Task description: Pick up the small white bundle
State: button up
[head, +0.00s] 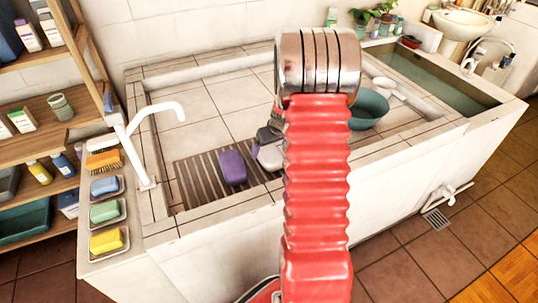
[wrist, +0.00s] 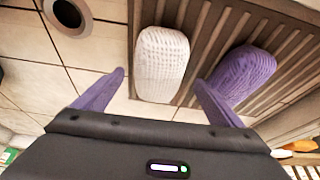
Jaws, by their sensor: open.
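The small white bundle (wrist: 161,64) lies on the slatted wooden mat in the basin, in the wrist view between and beyond my fingertips. In the head view the white bundle (head: 269,156) shows partly, just left of my red arm. My gripper (wrist: 160,92) is open, with its two purple fingers spread on either side of the bundle's near end and nothing held. Whether the fingers touch the bundle I cannot tell. In the head view my gripper (head: 268,136) is mostly hidden behind the arm.
A purple bundle (wrist: 243,76) lies close beside the white one, near my right finger in the wrist view. The slatted mat (head: 196,178) sits inside the tiled basin rim (head: 212,210). A white tap (head: 140,140) stands at left, a teal bowl (head: 369,112) at right.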

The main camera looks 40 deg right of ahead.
aim_at(270, 151)
jog(key=shift+x, duration=2.2)
jog(key=shift+d, duration=0.15)
jog(key=c, duration=1.2)
